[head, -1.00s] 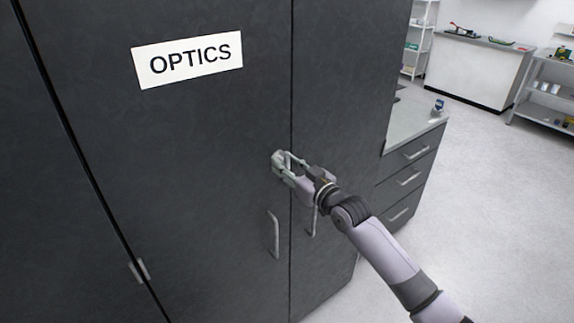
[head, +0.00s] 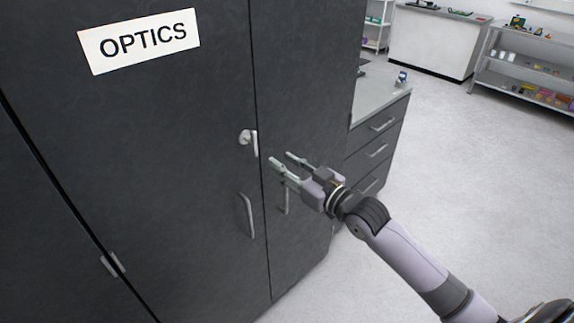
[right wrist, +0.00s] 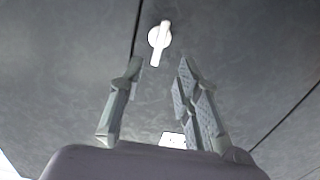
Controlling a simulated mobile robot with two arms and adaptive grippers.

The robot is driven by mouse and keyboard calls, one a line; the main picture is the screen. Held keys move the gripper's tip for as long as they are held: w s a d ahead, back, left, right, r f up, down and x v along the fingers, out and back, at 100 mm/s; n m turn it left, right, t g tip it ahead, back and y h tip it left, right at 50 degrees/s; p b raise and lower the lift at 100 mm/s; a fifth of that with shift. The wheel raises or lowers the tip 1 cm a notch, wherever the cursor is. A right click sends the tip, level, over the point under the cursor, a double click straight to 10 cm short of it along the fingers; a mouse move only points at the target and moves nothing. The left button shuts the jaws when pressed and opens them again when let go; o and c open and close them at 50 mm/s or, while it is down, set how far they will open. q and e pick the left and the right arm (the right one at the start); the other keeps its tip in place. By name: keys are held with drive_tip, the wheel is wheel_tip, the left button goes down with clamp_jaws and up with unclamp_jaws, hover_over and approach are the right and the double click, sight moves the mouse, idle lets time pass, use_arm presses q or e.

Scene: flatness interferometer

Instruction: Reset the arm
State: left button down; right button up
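My right gripper (head: 281,160) is open and empty in front of the dark cabinet, to the right of a light latch knob (head: 247,139) and apart from it. In the right wrist view the two fingers (right wrist: 158,75) are spread, with nothing between them. The latch knob (right wrist: 159,42) shows beyond the fingertips there, its lever pointing down in the picture. The dark cabinet (head: 150,130) has shut doors and a white OPTICS sign (head: 139,40). My left gripper is in neither view.
A bar handle (head: 245,215) sits below the knob, and another handle (head: 284,198) is on the neighbouring door behind my right gripper. A drawer unit (head: 375,150) adjoins the cabinet. The floor (head: 470,180) at right is clear. Shelves (head: 525,70) stand far back.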

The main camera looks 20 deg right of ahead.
idle(0.5)
drive_tip(key=s+d+f+m+g+h+b, duration=0.1)
drive_tip(key=d+f+g+h, duration=0.1)
drive_tip(key=f, duration=0.9)
drive_tip(key=s+d+f+m+g+h, duration=0.1)
drive_tip(key=s+d+f, duration=0.1)
drive_tip(key=f, duration=0.9)
drive_tip(key=s+d+f+m+g+h+b, duration=0.1)
drive_tip(key=d+f+g+h, duration=0.15)
drive_tip(key=f, duration=0.85)
drive_tip(key=s+f+g+b, duration=0.1)
drive_tip(key=s+f+g, duration=0.1)
drive_tip(key=s+f, duration=0.65)
drive_tip(key=s+f+g+b, duration=0.15)
drive_tip(key=s+f, duration=0.45)
drive_tip(key=f, duration=0.6)
drive_tip(key=s+a+f+g, duration=0.2)
drive_tip(key=s+f, duration=0.3)
drive_tip(key=s, duration=0.5)
drive_tip(key=s+a+f+g, duration=0.2)
drive_tip(key=s+f, duration=0.4)
drive_tip(key=s, duration=0.5)
drive_tip(key=s+a+f+n+g, duration=0.1)
drive_tip(key=s+f, duration=0.4)
drive_tip(key=s, duration=0.5)
drive_tip(key=shift+s+a+f+g+h+b, duration=0.25)
drive_tip(key=shift+s+a+g+h+b, duration=0.15)
drive_tip(key=shift+a+g, duration=0.55)
drive_tip(key=shift+w+d, duration=0.1)
drive_tip(key=shift+d, duration=0.15)
